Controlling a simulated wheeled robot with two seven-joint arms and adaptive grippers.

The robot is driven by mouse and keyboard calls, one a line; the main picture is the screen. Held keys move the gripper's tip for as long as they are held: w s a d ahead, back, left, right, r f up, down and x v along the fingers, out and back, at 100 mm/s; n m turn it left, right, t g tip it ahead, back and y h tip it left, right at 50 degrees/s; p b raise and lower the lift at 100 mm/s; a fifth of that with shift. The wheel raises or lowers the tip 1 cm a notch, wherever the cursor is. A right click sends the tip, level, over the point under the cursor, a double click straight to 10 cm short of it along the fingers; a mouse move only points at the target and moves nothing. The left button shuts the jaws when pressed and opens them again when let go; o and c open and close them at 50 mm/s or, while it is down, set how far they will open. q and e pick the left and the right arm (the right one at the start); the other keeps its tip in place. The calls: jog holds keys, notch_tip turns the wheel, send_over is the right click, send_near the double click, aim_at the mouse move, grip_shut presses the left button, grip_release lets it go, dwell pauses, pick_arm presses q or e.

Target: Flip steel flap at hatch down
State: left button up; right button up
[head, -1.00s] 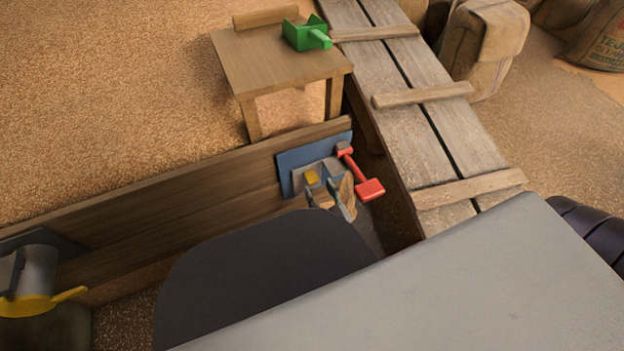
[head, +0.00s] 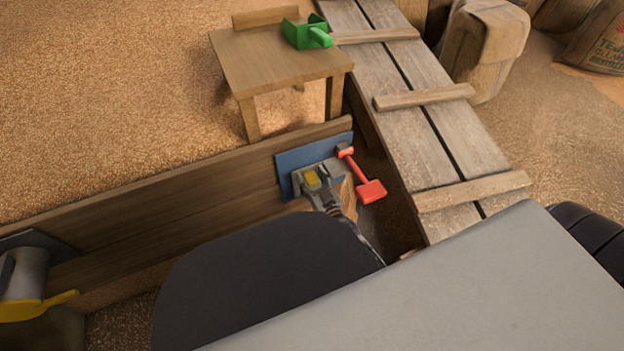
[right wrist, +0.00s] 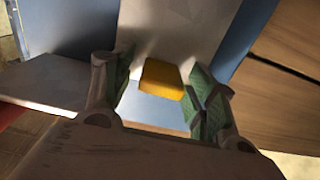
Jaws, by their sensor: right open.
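The steel flap (head: 327,167) is a small grey plate at the blue hatch plate (head: 290,176) on the plank wall. A yellow grip block (head: 311,180) sits on it. My right gripper (head: 319,188) is at the block, coming from below in the head view. In the right wrist view, my gripper (right wrist: 155,82) is open, with a green-padded finger on each side of the yellow block (right wrist: 161,79). The grey flap surface (right wrist: 165,30) shows behind the block. Contact with the fingers cannot be told, nor the flap's exact tilt. My left gripper does not show.
A red lever (head: 369,190) stands close right of the flap. A plank walkway (head: 440,130) lies further right. A wooden table (head: 275,65) with a green scoop (head: 306,33) stands behind the wall (head: 200,195). A metal spout with a yellow handle (head: 40,307) is at far left.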

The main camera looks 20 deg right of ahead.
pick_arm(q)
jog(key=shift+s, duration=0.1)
pick_arm(e)
jog(key=c, duration=0.7)
grip_shut()
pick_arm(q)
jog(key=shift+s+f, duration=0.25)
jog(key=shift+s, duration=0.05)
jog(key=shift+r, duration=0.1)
